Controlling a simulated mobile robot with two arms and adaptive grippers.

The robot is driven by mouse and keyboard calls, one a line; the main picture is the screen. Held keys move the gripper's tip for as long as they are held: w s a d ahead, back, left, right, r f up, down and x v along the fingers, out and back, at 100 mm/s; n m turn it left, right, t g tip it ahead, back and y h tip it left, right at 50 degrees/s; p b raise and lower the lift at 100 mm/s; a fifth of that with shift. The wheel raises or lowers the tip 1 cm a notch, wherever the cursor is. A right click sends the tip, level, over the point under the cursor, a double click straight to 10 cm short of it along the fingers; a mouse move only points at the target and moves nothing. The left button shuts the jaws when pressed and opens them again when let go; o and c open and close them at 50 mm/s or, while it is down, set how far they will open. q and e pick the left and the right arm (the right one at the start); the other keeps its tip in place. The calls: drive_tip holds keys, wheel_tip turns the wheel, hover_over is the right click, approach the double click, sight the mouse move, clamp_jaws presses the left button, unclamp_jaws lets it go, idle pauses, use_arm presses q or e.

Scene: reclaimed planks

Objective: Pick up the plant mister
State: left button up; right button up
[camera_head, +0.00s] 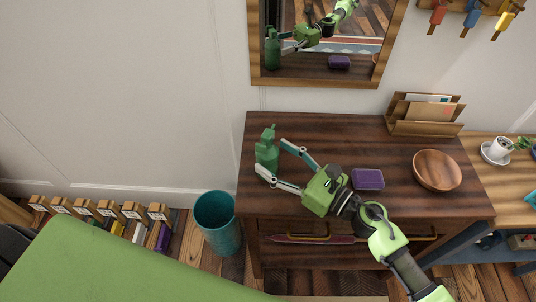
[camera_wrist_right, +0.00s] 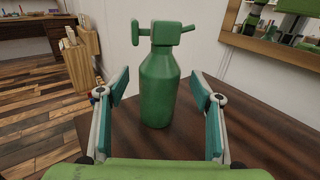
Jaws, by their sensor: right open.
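The green plant mister (camera_head: 267,152) stands upright near the left end of the dark wooden dresser top. In the right wrist view the plant mister (camera_wrist_right: 159,88) stands straight ahead, with its spray head and nozzle pointing right. My right gripper (camera_head: 270,160) is open, its fingers reaching toward the mister from the right. In the right wrist view the right gripper (camera_wrist_right: 158,100) has one finger on each side of the bottle, with a visible gap on both sides. My left gripper is not in view.
A purple box (camera_head: 368,179) lies just right of my right gripper. A wooden bowl (camera_head: 437,170) and a letter holder (camera_head: 424,114) stand farther right on the dresser top (camera_head: 350,133). A mirror (camera_head: 257,75) hangs behind. A teal bin (camera_head: 216,222) stands left of the dresser.

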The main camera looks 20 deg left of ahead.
drive_tip(key=x, duration=0.3)
drive_tip(key=shift+w+a, duration=0.1)
drive_tip(key=shift+a, duration=0.1)
drive_tip(key=c, duration=1.3)
drive_tip(key=shift+c, duration=0.5)
